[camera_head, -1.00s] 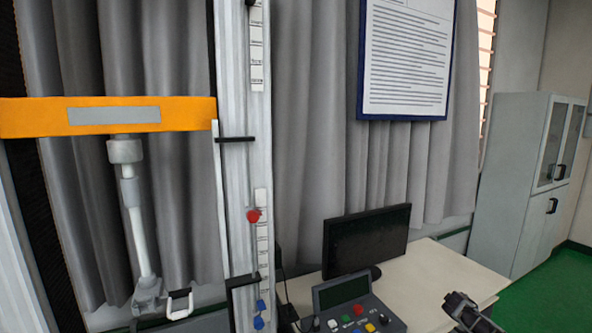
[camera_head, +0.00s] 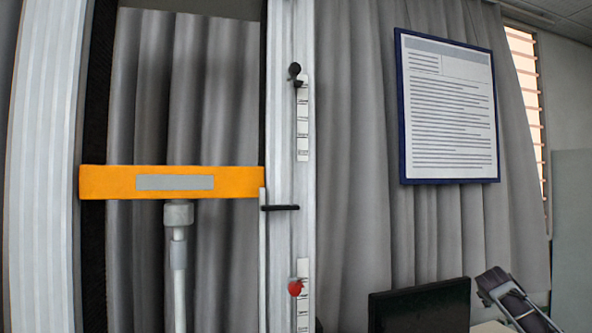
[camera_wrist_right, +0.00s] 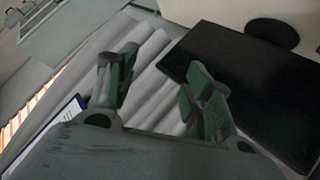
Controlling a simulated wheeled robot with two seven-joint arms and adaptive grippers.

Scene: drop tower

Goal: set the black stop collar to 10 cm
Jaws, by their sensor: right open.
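A black knob (camera_head: 295,72), which looks like the black stop collar, sits on the tower's upright rail (camera_head: 281,130), at the top of the upper white scale strip (camera_head: 303,120). The scale's numbers are too small to read. A red knob (camera_head: 295,287) sits lower, by a second scale strip (camera_head: 303,312). My right gripper (camera_head: 493,284) is at the lower right of the head view, well apart from the tower and lower than the black knob. It is open and empty in the wrist view (camera_wrist_right: 162,80). My left gripper is out of view.
An orange crossbeam (camera_head: 220,182) spans the tower left of the rail, with a black bar (camera_head: 280,207) just below its right end. A dark monitor (camera_head: 420,306) stands below right. A framed notice (camera_head: 448,110) hangs before grey curtains (camera_head: 350,180).

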